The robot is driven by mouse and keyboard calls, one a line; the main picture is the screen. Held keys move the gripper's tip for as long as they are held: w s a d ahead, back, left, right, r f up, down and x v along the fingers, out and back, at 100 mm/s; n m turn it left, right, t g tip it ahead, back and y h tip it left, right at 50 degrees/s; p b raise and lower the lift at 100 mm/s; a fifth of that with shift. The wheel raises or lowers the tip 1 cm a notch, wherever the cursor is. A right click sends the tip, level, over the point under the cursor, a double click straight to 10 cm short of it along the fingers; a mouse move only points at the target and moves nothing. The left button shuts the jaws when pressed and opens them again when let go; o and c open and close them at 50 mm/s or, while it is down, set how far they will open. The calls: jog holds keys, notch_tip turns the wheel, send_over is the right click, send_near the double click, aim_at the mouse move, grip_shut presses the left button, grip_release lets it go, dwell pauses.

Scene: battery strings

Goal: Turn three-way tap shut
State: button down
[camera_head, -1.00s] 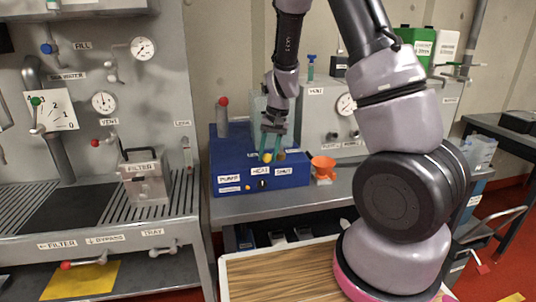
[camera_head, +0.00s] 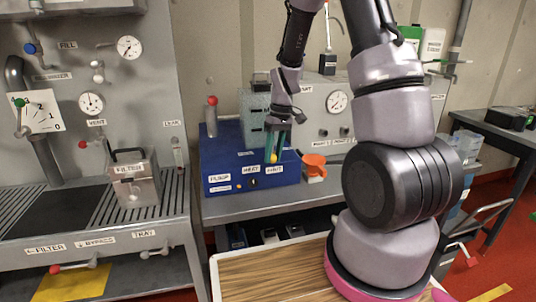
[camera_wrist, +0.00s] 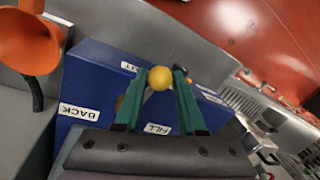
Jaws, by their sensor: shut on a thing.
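The tap's yellow ball knob (camera_wrist: 160,78) sits between the teal fingertips of my gripper (camera_wrist: 166,76) in the wrist view. My gripper is shut on it. The knob (camera_head: 274,158) and my gripper (camera_head: 276,140) also show in the head view, over the right part of a blue box (camera_head: 222,160). In the wrist view, a BACK label (camera_wrist: 80,112) lies left of the fingers and a FILL label (camera_wrist: 157,129) lies between them. Another label is partly hidden beyond the knob. The tap's body is mostly hidden by my fingers.
An orange funnel (camera_head: 313,164) stands right of the blue box on the grey bench. A red-capped post (camera_head: 212,118) rises at the box's left. A grey panel with a gauge (camera_head: 338,101) stands behind. A filter unit (camera_head: 133,180) is on the left bench.

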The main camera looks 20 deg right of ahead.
jog(key=shift+d+n, duration=0.75)
jog(key=shift+n, duration=0.25)
jog(key=c, duration=0.5)
grip_release()
notch_tip(320, 180, up, 11)
jog(key=w+d, duration=0.1)
jog(key=shift+d+f, duration=0.15)
jog(key=shift+d, duration=0.2)
